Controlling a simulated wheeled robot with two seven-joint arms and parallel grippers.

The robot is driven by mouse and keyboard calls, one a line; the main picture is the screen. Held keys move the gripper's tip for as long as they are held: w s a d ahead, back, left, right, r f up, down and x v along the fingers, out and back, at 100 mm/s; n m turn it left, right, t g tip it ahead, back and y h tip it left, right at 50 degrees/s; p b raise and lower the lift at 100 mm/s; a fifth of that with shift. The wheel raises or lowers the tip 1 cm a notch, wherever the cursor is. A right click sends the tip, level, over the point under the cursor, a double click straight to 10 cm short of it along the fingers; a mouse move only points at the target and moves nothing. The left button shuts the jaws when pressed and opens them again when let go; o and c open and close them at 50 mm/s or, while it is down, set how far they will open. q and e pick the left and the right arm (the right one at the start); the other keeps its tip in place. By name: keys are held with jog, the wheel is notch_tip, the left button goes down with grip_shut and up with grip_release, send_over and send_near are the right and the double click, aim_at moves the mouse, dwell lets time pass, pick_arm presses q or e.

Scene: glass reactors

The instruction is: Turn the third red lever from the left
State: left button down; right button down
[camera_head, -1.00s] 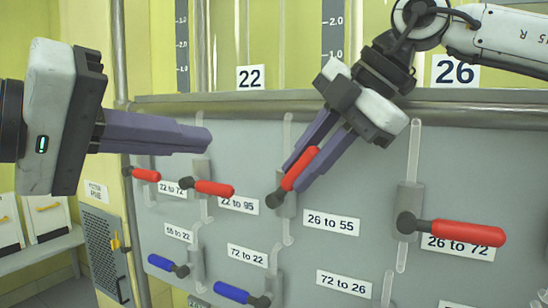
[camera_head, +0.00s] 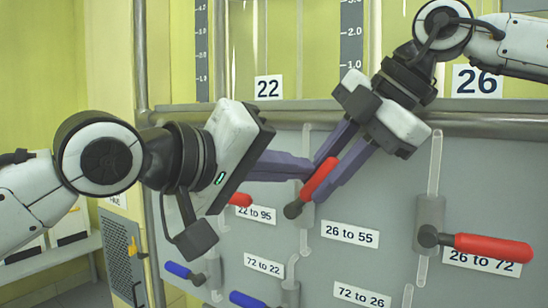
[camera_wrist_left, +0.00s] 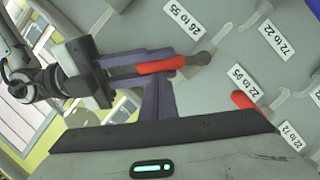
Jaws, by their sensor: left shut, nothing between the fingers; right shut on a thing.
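The third red lever from the left (camera_head: 320,180), by the "26 to 55" label (camera_head: 350,234), points up and to the right from its dark pivot. My right gripper (camera_head: 325,174) is shut on its handle, one finger on each side. The lever also shows in the left wrist view (camera_wrist_left: 162,65). My left gripper (camera_head: 310,168) is shut and empty. Its fingertips are just left of the lever and right gripper's fingers; I cannot tell whether they touch. The second red lever (camera_head: 240,199) is mostly hidden behind my left gripper, and the first is hidden.
Another red lever (camera_head: 490,247) sticks out right at "26 to 72". Blue levers (camera_head: 180,270) sit lower on the grey panel (camera_head: 390,180). A metal rail (camera_head: 500,124) crosses above the panel.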

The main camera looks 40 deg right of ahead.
pick_arm(q)
jog(key=shift+s+d, duration=0.1)
jog(key=shift+s+d+f+m, duration=0.35)
jog(key=shift+s+f, duration=0.15)
jog(key=shift+s, duration=0.1)
pick_arm(e)
jog(key=shift+a+r, duration=0.1)
jog(key=shift+a, duration=0.05)
pick_arm(q)
jog(key=shift+s, duration=0.1)
pick_arm(e)
jog(key=c, duration=1.6)
grip_release()
pick_arm(q)
jog(key=shift+d, duration=0.1)
